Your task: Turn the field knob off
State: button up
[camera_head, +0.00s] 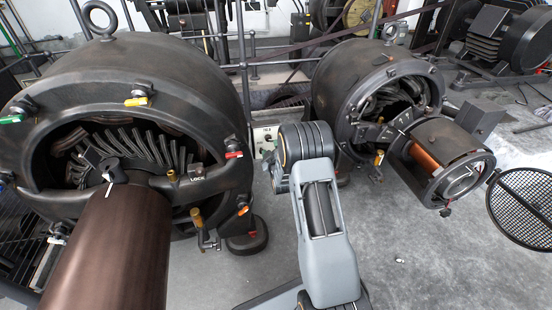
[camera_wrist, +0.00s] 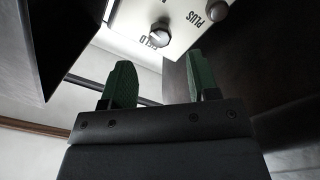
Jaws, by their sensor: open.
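The field knob (camera_wrist: 159,34) is a round grey knob on a white panel (camera_wrist: 180,12) in the wrist view, beside lettering that reads FIELD. Its setting is hard to read. My gripper (camera_wrist: 157,76) has two green fingers standing wide apart with nothing between them. The knob shows in the gap above the fingertips, apart from them. In the head view a small white control box (camera_head: 265,138) stands between the two machines, just left of my wrist.
A second round knob (camera_wrist: 217,10) sits on the panel by the word PLUS. A large dark dynamo (camera_head: 150,75) stands left of the box and a smaller one (camera_head: 345,75) right. A round mesh guard (camera_head: 522,208) is at far right. Grey floor (camera_head: 420,265) is open in front.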

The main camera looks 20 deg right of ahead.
jog(key=s+a+p, duration=0.1)
jog(key=s, duration=0.6)
jog(key=shift+s+a+p, duration=0.3)
